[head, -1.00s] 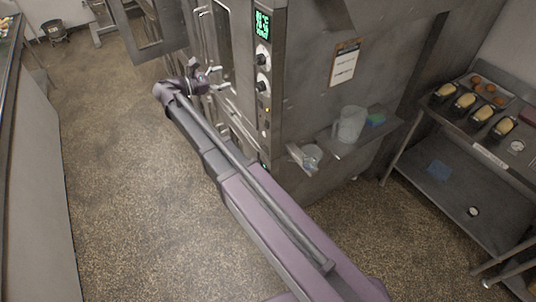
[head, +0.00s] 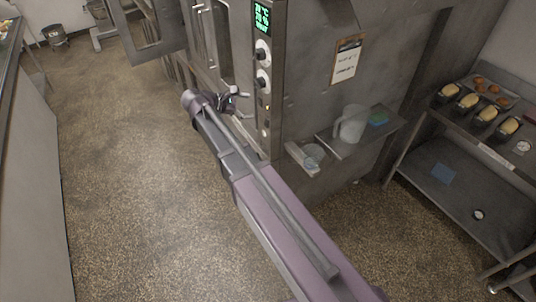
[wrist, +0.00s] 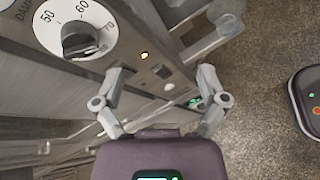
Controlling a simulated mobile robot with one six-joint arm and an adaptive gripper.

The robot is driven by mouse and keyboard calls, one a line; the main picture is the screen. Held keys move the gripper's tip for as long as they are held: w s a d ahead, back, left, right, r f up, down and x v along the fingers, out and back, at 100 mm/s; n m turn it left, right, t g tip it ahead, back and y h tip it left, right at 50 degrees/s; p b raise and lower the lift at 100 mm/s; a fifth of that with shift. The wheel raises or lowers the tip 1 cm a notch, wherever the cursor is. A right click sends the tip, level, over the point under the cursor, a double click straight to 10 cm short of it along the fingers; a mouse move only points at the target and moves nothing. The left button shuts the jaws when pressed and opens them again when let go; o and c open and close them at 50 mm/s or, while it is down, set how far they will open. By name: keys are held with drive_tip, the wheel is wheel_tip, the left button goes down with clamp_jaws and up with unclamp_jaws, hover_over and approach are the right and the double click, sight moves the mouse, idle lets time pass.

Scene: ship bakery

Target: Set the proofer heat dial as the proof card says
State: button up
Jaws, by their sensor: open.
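The proofer's control panel (head: 267,125) runs down the cabinet's front edge in the head view. It has a green-lit display (head: 262,17), an upper dial (head: 262,50) and a lower dial (head: 263,79). In the wrist view a white dial (wrist: 75,28) with a black knob (wrist: 80,41) carries a partly cut-off "DAMP" label and the marks 50, 60 and 70. My gripper (head: 238,97) is open and empty, left of the panel and a little below the lower dial. Its fingers (wrist: 162,82) are spread apart, touching no dial. The proof card (head: 346,61) hangs on the side wall, its writing too small to read.
A side shelf (head: 355,138) holds a white jug (head: 351,124). A small ledge (head: 298,158) sticks out below the panel. A steel table (head: 500,150) with loaf tins stands at right. The floor at left is clear.

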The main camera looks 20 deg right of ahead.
drive_tip(key=s+d+f+m+y+b, duration=0.2)
drive_tip(key=s+f+m+y+b, duration=0.1)
drive_tip(key=f, duration=0.4)
drive_tip(key=s+d+f+m+g+y+b, duration=0.1)
drive_tip(key=s+d+f+m+y+b, duration=0.1)
drive_tip(key=f, duration=0.5)
drive_tip(key=shift+s+d+f+m+g+y+b, duration=0.4)
drive_tip(key=shift+s+b, duration=0.55)
drive_tip(key=shift+s, duration=0.9)
drive_tip(key=s+a+f+m+y+b, duration=0.1)
drive_tip(key=s+f+m+y+b, duration=0.3)
drive_tip(key=s+f+m+y, duration=0.3)
drive_tip(key=s+f+m, duration=0.1)
drive_tip(key=s, duration=0.2)
drive_tip(key=shift+s+a, duration=0.2)
